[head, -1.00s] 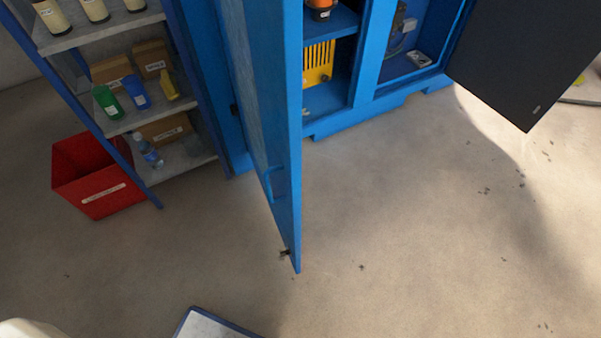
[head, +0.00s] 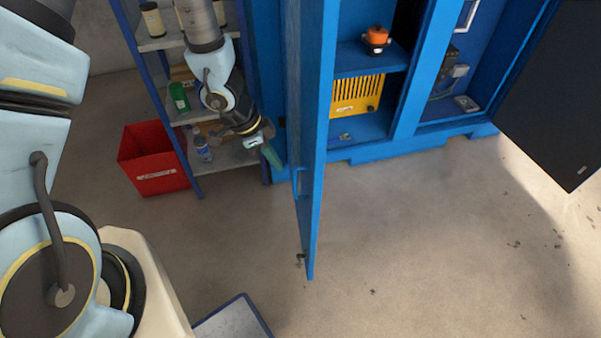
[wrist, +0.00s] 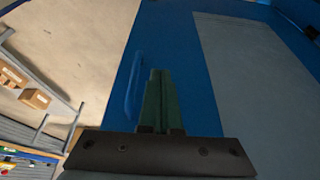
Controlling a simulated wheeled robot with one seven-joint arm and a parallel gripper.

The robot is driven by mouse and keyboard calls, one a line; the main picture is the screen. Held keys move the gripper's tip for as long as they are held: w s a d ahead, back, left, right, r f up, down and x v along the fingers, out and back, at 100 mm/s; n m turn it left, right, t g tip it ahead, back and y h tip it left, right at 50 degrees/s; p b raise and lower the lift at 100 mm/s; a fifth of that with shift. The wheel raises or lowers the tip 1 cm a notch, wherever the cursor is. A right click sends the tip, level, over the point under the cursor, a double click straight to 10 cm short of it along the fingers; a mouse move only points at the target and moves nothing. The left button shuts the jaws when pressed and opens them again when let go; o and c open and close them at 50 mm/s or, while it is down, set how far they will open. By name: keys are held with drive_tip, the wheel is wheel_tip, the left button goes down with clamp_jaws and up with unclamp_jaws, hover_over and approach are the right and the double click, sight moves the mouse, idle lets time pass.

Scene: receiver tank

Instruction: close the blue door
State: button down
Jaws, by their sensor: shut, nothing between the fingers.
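The blue door (head: 316,130) stands open, seen nearly edge-on in the head view, swung out from the blue cabinet (head: 411,75). Its blue handle (head: 298,183) is on the left face. My gripper (head: 271,158) is to the left of the door, at about handle height. In the wrist view the door (wrist: 210,80) fills the middle and right, and the handle (wrist: 133,88) is just left of my gripper (wrist: 158,78). The green fingers are shut and hold nothing. I cannot tell whether the fingertips touch the door.
A grey shelf unit (head: 190,110) with boxes and bottles stands left of the door, with a red bin (head: 152,160) beside it. A dark door (head: 560,100) hangs open at the right. Inside the cabinet are a yellow box (head: 357,95) and an orange lamp (head: 376,37). The floor in front is clear.

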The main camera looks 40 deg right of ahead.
sight(306, 181)
drive_tip(key=shift+s+d+f+p, duration=0.15)
drive_tip(key=shift+s+d+f, duration=0.25)
drive_tip(key=shift+d+f, duration=0.35)
drive_tip(key=shift+s+d+f+p, duration=0.1)
drive_tip(key=shift+s+d+f, duration=0.3)
drive_tip(key=shift+d+f, duration=0.4)
drive_tip(key=shift+s+d+f+p, duration=0.15)
drive_tip(key=shift+s+d+f, duration=0.35)
drive_tip(key=shift+d, duration=0.4)
drive_tip(key=shift+d, duration=0.1)
